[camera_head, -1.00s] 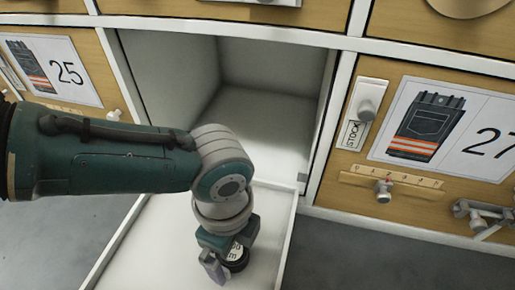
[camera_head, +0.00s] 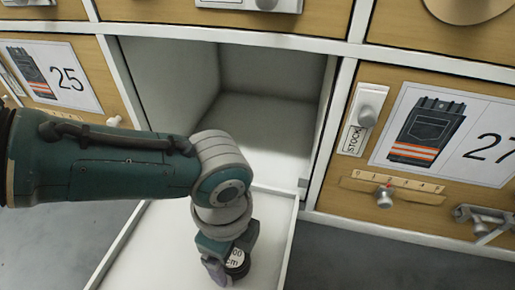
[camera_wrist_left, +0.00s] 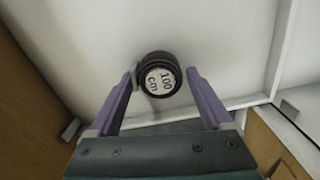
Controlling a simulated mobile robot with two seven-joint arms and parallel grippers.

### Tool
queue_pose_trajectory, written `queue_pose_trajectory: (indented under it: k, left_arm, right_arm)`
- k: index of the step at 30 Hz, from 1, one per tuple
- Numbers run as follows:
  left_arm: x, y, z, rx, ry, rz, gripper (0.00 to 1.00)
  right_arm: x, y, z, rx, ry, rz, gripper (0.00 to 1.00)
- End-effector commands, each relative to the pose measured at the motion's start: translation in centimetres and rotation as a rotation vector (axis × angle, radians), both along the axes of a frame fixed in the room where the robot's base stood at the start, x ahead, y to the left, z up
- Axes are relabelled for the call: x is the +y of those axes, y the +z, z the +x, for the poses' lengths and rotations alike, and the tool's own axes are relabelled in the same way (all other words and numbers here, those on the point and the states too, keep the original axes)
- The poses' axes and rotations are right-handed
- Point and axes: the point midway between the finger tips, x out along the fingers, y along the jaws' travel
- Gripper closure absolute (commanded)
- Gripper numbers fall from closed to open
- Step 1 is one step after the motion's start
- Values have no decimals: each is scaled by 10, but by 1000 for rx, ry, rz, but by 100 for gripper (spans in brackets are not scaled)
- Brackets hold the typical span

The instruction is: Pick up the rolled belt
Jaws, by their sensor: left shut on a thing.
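The rolled belt (camera_wrist_left: 161,83) is a black coil with a white label reading "100 cm" in the left wrist view. It is upright, label facing up, and shows partly beside my gripper in the head view (camera_head: 237,262). In the head view the gripper (camera_head: 229,268) points down over the white tray-like panel (camera_head: 160,250) in front of the open compartment. Whether the belt touches the panel is unclear. My right gripper is not in view.
The open white compartment (camera_head: 265,125) behind is empty where visible. Wooden fronts with pictures numbered 25 (camera_head: 55,77) and 27 (camera_head: 450,135) stand on either side. The panel has raised white rims (camera_head: 290,235). A grey floor lies beyond it.

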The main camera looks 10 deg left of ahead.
Motion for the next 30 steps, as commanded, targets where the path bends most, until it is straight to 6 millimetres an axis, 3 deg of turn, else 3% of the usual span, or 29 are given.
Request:
queue_pose_trajectory:
  k: [8, 14, 24, 30]
  left_arm:
    - [0, 6, 0, 0, 0, -1, 80]
    - [-1, 33, -1, 1, 1, -2, 80]
    - [0, 127, 0, 0, 0, -2, 80]
    - [-1, 172, 0, -1, -1, -2, 80]
  right_arm:
    - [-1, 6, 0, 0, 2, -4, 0]
    - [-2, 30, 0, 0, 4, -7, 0]
    - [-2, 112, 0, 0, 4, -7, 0]
    - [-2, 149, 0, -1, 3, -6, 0]
